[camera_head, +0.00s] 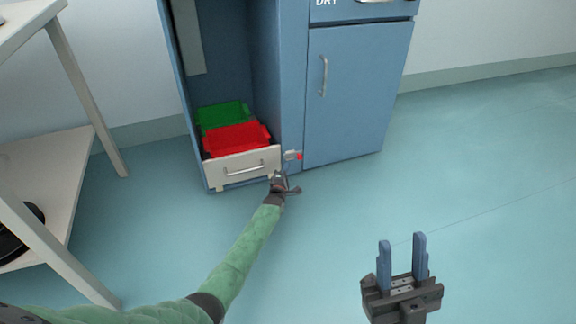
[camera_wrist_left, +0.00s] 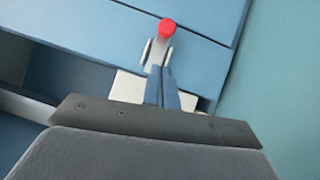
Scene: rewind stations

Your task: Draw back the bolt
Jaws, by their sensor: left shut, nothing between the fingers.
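The bolt (camera_head: 291,155) is a small light metal piece with a red knob (camera_head: 299,156), low on the blue cabinet's post beside the white drawer front (camera_head: 225,170). In the left wrist view the red knob (camera_wrist_left: 167,28) is just beyond my fingertips, with silver metal parts (camera_wrist_left: 147,50) beside them. My left gripper (camera_head: 284,170) is just below the bolt in the head view; its blue fingers (camera_wrist_left: 161,72) are together and empty. I cannot tell whether they touch the bolt. My right gripper (camera_head: 402,241) is open and empty over the floor at the lower right.
The blue cabinet (camera_head: 345,105) has a closed door with a handle (camera_head: 324,76) right of the bolt. A red bin (camera_head: 237,137) and a green bin (camera_head: 224,114) sit behind the drawer front. A pale shelf rack (camera_head: 75,165) stands left. The floor at right is clear.

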